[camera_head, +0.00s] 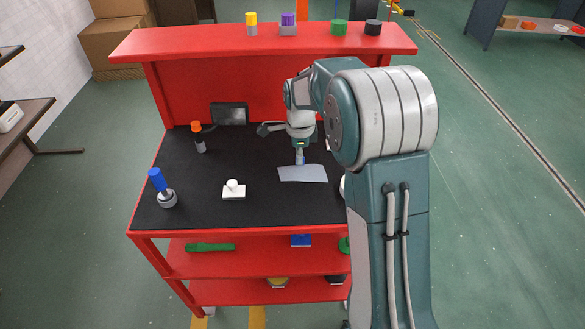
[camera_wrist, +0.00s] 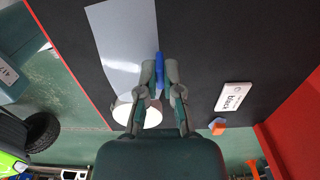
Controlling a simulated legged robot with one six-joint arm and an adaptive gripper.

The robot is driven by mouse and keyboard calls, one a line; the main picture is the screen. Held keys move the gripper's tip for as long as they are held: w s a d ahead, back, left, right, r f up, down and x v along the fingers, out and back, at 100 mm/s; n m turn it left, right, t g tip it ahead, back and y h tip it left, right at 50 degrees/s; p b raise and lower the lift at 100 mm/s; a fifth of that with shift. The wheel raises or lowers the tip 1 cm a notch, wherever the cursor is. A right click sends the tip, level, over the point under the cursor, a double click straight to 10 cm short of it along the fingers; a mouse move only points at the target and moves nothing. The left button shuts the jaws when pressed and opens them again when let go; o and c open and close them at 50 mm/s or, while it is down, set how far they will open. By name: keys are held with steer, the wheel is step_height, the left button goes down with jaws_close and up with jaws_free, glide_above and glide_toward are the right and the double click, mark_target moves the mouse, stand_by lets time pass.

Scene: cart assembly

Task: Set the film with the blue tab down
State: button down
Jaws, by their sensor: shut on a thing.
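The film is a pale, translucent sheet (camera_head: 303,174) over the right part of the cart's black top in the head view. It also fills the upper left of the wrist view (camera_wrist: 125,40). Its blue tab (camera_wrist: 159,72) is on the film's edge, between my two fingers. My gripper (camera_wrist: 160,66) is shut on this tab; in the head view my gripper (camera_head: 300,158) points down at the film's far edge. The film looks flat and close to the black top, but I cannot tell whether it touches.
The black top (camera_head: 260,160) has free room left of the film. A white knobbed block (camera_head: 233,191), a blue-handled tool (camera_head: 160,186) and an orange-topped item (camera_head: 198,137) stand there. The red upper shelf (camera_head: 200,42) holds several coloured pieces. My arm hides the cart's right side.

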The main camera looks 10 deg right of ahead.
mark_target(293, 168)
steer(key=shift+w+a+f, duration=0.25)
steer(key=shift+a+f, duration=0.1)
steer(key=shift+f, duration=0.15)
steer(key=shift+w+a+f, duration=0.2)
steer(key=shift+a+f, duration=0.1)
steer(key=shift+f, duration=0.15)
steer(key=shift+a+f, duration=0.1)
steer(key=shift+f, duration=1.6)
steer(key=c, duration=0.8)
jaws_free()
steer(key=shift+w+r, duration=0.1)
steer(key=shift+r, duration=0.05)
